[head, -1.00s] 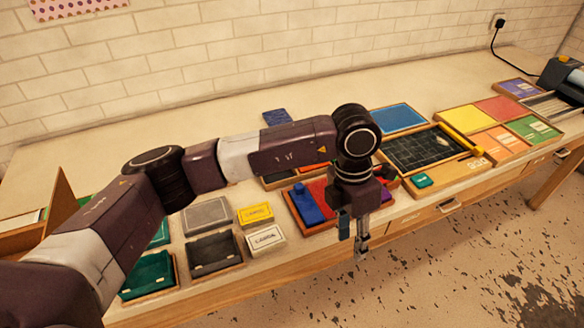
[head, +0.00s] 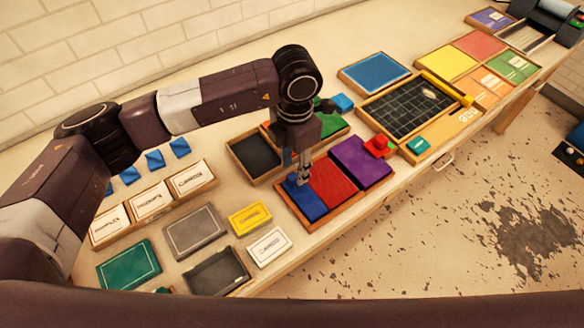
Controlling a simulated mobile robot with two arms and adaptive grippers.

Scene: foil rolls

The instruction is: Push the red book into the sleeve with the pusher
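A flat red piece (head: 333,183), which may be the red book, lies in a wooden tray (head: 308,229) near the front table edge, between a blue piece (head: 306,201) and a purple piece (head: 361,162). My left gripper (head: 301,179) points down over the blue piece, close to the red piece's left side. Its fingers are small and dark, so I cannot tell whether they are open or touch anything. A small red object (head: 379,146) sits at the purple piece's right; I cannot tell if it is the pusher. I cannot make out the sleeve. My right gripper is out of view.
A black gridded board (head: 407,108) and a blue panel (head: 374,71) lie to the right. A dark tray (head: 254,153) is behind my gripper. Yellow (head: 250,218) and white (head: 269,246) boxes lie to the left. The table's front edge is close.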

